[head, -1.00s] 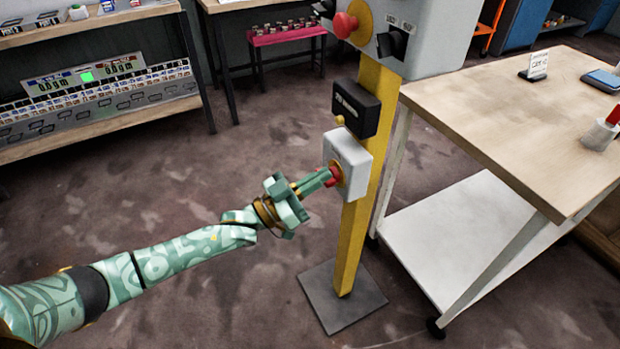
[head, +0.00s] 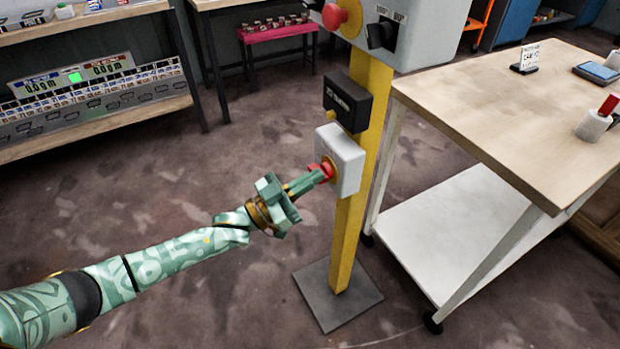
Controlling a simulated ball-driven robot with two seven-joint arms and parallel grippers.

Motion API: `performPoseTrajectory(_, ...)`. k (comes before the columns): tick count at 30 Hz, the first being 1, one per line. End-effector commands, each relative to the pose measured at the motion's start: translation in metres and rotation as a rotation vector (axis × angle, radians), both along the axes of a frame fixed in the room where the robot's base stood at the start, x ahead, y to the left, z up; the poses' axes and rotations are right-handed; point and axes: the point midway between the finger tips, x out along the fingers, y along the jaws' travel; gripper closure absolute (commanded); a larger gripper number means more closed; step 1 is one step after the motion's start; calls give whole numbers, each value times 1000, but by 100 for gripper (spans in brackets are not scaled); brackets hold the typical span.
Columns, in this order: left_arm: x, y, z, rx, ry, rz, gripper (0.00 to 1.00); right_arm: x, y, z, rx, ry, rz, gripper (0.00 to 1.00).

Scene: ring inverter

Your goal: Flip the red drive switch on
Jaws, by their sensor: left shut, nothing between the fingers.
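My left gripper (head: 319,176) reaches in from the left, shut and holding nothing. Its fingertips are at the red switch and appear to touch it, covering part of it. I cannot tell the switch's exact position behind the fingers. My right gripper is not in view.
A black box (head: 347,101) is mounted above the white box. A grey control box (head: 425,35) with a red button (head: 334,16) tops the post. A wooden-topped table (head: 500,105) stands close at right; a shelf (head: 100,127) stands at left.

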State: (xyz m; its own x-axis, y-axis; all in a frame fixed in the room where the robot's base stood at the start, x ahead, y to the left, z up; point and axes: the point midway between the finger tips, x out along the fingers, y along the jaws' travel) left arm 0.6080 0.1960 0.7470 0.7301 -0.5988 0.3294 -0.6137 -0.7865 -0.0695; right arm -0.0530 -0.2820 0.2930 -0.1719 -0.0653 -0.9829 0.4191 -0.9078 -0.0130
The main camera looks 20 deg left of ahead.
Motion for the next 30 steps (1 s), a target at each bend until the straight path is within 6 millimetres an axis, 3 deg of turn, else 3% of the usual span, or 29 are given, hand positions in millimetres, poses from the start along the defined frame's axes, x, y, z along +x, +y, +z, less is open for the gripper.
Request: performPoseTrajectory(30,-2,-2,-7,217,-166,0,100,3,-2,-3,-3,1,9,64)
